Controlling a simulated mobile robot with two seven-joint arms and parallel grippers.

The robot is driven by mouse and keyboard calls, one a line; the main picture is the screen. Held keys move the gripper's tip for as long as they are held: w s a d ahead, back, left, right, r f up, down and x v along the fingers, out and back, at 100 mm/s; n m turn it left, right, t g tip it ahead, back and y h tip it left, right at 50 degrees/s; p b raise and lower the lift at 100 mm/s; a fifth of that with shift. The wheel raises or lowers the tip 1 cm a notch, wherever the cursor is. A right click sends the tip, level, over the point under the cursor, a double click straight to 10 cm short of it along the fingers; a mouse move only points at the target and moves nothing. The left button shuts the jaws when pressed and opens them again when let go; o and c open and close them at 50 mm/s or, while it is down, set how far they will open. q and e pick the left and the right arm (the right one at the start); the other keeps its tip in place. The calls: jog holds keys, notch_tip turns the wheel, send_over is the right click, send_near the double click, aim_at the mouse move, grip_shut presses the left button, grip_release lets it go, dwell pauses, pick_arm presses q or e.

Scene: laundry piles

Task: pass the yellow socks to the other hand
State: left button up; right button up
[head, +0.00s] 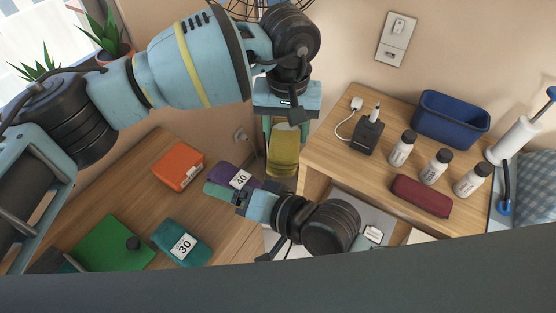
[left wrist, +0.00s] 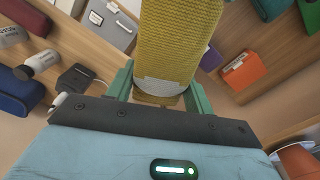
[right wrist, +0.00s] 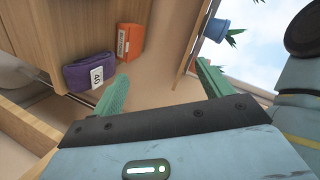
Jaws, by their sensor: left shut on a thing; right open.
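The yellow socks (head: 284,155) are a rolled bundle with a pale band. They hang below my left gripper (head: 284,126), clear of the counter in the head view. In the left wrist view the socks (left wrist: 178,45) rise from between the green fingers, and the left gripper (left wrist: 160,92) is shut on their banded end. My right gripper (head: 230,201) is below and left of the socks in the head view, partly hidden by its own wrist. In the right wrist view the right gripper (right wrist: 155,85) has its fingers wide apart with nothing between them.
A purple bundle marked 40 (head: 238,178), an orange bundle (head: 178,165), a teal bundle marked 30 (head: 182,243) and a green one (head: 112,243) lie at left. The right counter (head: 325,155) holds a blue bin (head: 451,118), white bottles (head: 435,166) and a maroon pouch (head: 421,196).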

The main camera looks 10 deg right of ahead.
jog(key=s+a+r+n+g, duration=0.4)
jog(key=s+a+r+g, duration=0.45)
jog(key=r, duration=0.45)
jog(key=m+t+h, duration=0.5)
jog(key=t+h, duration=0.4)
jog(key=h, duration=0.4)
send_near(283, 156)
jog(key=shift+s+a+r, duration=0.2)
jog(key=shift+s+r, duration=0.1)
jog(key=shift+f, duration=0.1)
jog(key=x, duration=1.2)
jog(key=shift+d, duration=0.15)
jog(key=shift+c, duration=0.2)
